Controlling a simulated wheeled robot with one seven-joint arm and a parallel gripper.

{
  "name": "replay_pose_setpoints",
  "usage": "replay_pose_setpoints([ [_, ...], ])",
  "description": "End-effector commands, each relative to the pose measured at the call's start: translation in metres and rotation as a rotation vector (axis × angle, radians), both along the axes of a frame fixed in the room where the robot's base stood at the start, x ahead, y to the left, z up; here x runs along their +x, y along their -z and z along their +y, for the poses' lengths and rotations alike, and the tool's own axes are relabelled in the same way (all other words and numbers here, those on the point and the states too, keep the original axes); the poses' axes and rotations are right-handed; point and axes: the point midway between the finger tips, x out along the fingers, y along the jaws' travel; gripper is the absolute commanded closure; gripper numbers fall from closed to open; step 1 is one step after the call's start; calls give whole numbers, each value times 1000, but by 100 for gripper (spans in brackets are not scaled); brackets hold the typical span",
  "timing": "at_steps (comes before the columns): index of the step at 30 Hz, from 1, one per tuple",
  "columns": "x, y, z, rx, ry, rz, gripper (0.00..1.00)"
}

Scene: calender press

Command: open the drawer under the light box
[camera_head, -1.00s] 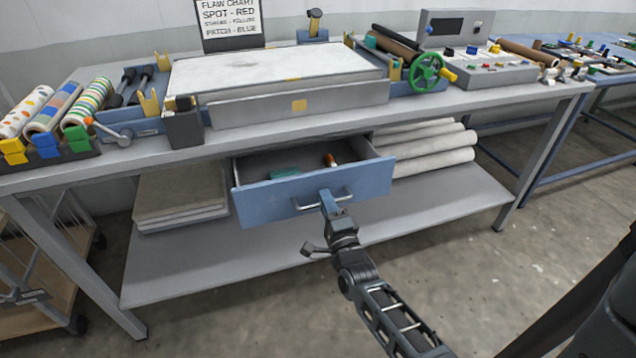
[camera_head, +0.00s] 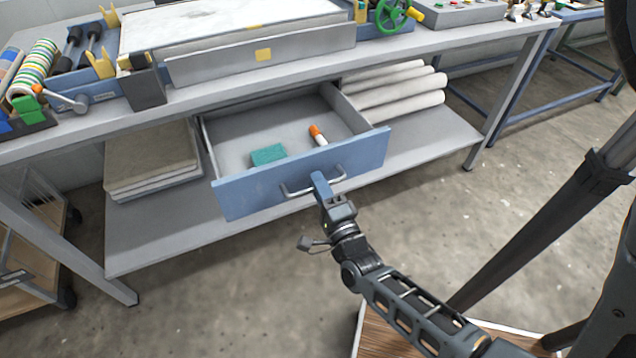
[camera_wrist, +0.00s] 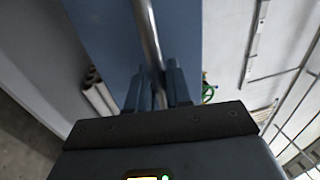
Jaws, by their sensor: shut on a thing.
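The blue-fronted drawer (camera_head: 245,193) under the light box (camera_head: 240,30) stands well out from the bench. In it lie a teal block (camera_head: 268,155) and a white stick with an orange end (camera_head: 318,134). My gripper (camera_head: 320,182) is shut on the drawer's metal bar handle (camera_head: 298,190), at about the middle of the bar. In the wrist view the handle (camera_wrist: 148,35) runs between the two fingers (camera_wrist: 158,88), with the blue drawer front behind it.
White rolls (camera_head: 395,90) lie on the lower shelf right of the drawer, and stacked sheets (camera_head: 150,160) lie left of it. A wheeled cart (camera_head: 25,270) stands at the lower left. The concrete floor in front of the drawer is clear beside my arm.

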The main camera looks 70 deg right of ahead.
Motion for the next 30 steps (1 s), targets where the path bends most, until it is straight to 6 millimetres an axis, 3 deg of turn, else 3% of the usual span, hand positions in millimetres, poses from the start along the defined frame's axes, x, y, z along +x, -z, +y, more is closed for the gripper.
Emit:
replay_pose_setpoints([
  [3,0,1,0,2,-1,2,100],
  [4,0,1,0,2,-1,2,79],
  [8,0,1,0,1,-1,1,66],
  [17,-2,2,2,1,-1,1,66],
  [30,-42,15,49,3,-1,3,66],
])
